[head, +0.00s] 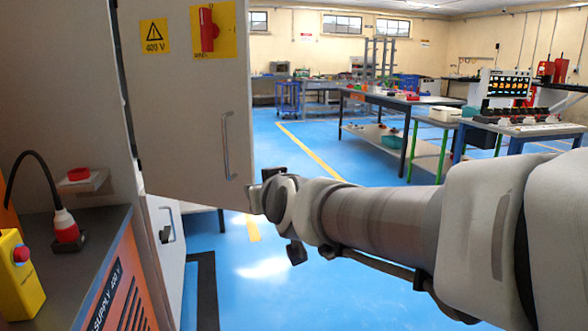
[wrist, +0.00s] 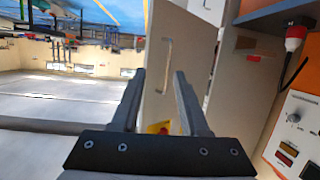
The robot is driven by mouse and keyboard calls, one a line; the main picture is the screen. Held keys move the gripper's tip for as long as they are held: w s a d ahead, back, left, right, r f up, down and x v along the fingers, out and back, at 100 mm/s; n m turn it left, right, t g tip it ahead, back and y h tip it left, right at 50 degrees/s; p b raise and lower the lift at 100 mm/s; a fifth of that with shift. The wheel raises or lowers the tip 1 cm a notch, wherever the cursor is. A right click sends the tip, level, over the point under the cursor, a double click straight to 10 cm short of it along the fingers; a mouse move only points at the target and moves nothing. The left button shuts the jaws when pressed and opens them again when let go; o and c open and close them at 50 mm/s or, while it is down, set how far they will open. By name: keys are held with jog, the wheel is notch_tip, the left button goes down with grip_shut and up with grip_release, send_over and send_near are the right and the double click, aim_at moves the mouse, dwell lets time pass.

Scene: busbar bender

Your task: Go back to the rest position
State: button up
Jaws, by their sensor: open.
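My arm reaches in from the right in the head view, and my gripper (head: 255,196) is at its left end, beside the lower right edge of a grey cabinet door (head: 185,110). I cannot tell whether it touches the door. In the wrist view the two fingers of my gripper (wrist: 158,80) stand apart with nothing held between them. The door (wrist: 160,100) shows behind the fingers, with its bar handle (wrist: 165,65) beyond the fingertips. The same handle (head: 226,145) shows above and left of my gripper in the head view.
The door bears a red rotary handle (head: 208,30) and a 400 V sign (head: 154,36). An orange supply bench (head: 125,280) at left carries a red-and-white plug (head: 65,226) and a yellow button box (head: 18,272). Work tables (head: 400,98) stand behind. Blue floor (head: 310,150) is clear between.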

jog(key=s+d+f+m+g+h, duration=0.2)
jog(key=s+d+f+g, duration=0.3)
jog(key=s+d, duration=0.6)
jog(key=s+d+f+m+g+h, duration=0.2)
jog(key=s+d+f+g+h, duration=0.1)
jog(key=s+d+f, duration=0.75)
notch_tip(320, 180, up, 31)
jog(key=s+a+p, duration=0.1)
jog(key=s+p, duration=0.1)
jog(key=p, duration=2.6)
jog(key=shift+s+a+p, duration=0.15)
jog(key=shift+p, duration=0.15)
jog(key=shift+a, duration=0.2)
